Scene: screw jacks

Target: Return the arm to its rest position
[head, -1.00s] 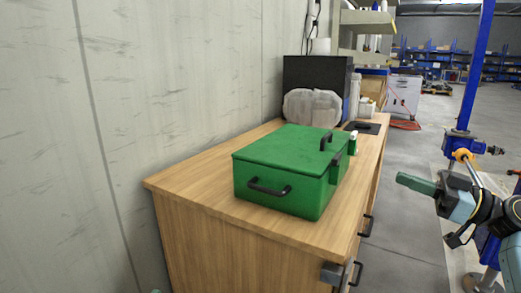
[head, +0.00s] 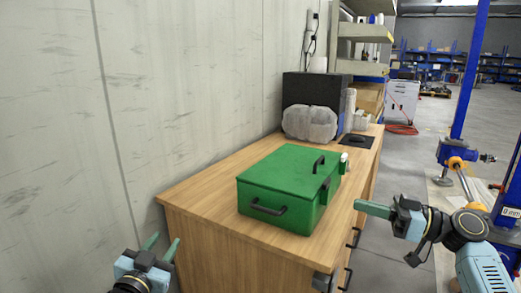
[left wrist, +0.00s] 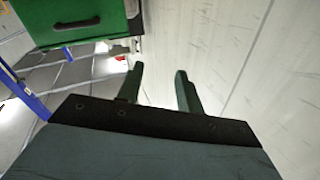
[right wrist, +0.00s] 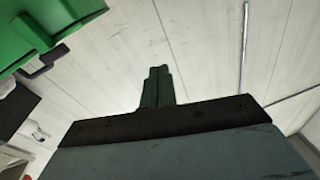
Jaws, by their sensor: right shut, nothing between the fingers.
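My left gripper (head: 160,246) is at the lower left of the head view, left of the wooden cabinet and clear of it. Its two green fingers stand apart with nothing between them, which also shows in the left wrist view (left wrist: 160,88). My right gripper (head: 360,206) is right of the green box, over the cabinet's right edge in the head view. Its fingers are together and empty, as the right wrist view (right wrist: 158,85) shows. The green lidded box (head: 285,180) with dark handles stands closed on the cabinet top, apart from both grippers.
The wooden cabinet (head: 200,193) stands along the pale wall (head: 190,90). Blue jack equipment (head: 457,152) stands at the right, near my right arm. Open floor lies between.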

